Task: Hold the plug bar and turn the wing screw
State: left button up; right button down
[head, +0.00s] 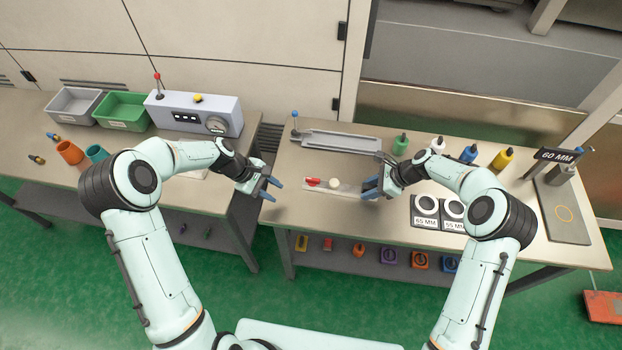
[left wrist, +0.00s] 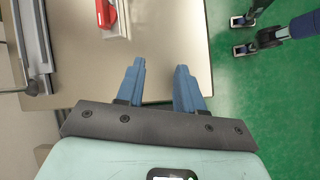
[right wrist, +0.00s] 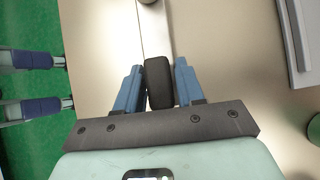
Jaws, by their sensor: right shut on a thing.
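The plug bar (head: 347,188) is a pale flat strip lying on the right table, with a white round plug (head: 334,184) on it. A red piece, which looks like the wing screw (head: 313,182), is at its left end; it also shows in the left wrist view (left wrist: 107,14). My right gripper (head: 368,190) is shut on a dark rounded grip (right wrist: 160,88) at the bar's right end. My left gripper (head: 270,188) is open and empty, left of the red piece and apart from it, near the table's left edge. It also shows open in the left wrist view (left wrist: 160,68).
A grey metal rail fixture (head: 343,141) lies behind the bar. Several coloured bottles (head: 470,154) stand at the back right. Labelled ring cards (head: 426,208) lie right of my right gripper. A gap separates the left table (head: 225,198) from the right one. The front tabletop is clear.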

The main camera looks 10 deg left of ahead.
aim_at(314, 179)
pick_arm(q)
jog(key=w+d+r+n+g+y, duration=0.1)
jog(key=w+d+r+n+y, duration=0.1)
jog(key=w+d+r+n, duration=0.35)
jog(key=shift+m, duration=0.75)
jog(key=shift+w+d+f, duration=0.45)
jog(key=shift+d+f, duration=0.45)
jog(key=shift+f, duration=0.5)
jog(key=shift+w+d+f, duration=0.4)
jog(key=shift+d+f, duration=0.45)
jog(key=shift+f, duration=0.5)
jog(key=shift+w+d+f, duration=0.45)
jog(key=shift+d+f, duration=0.45)
jog(key=shift+f, duration=0.5)
grip_shut()
jog(key=m+g, duration=0.1)
jog(key=m, duration=0.3)
jog(key=shift+m+g+y, duration=0.4)
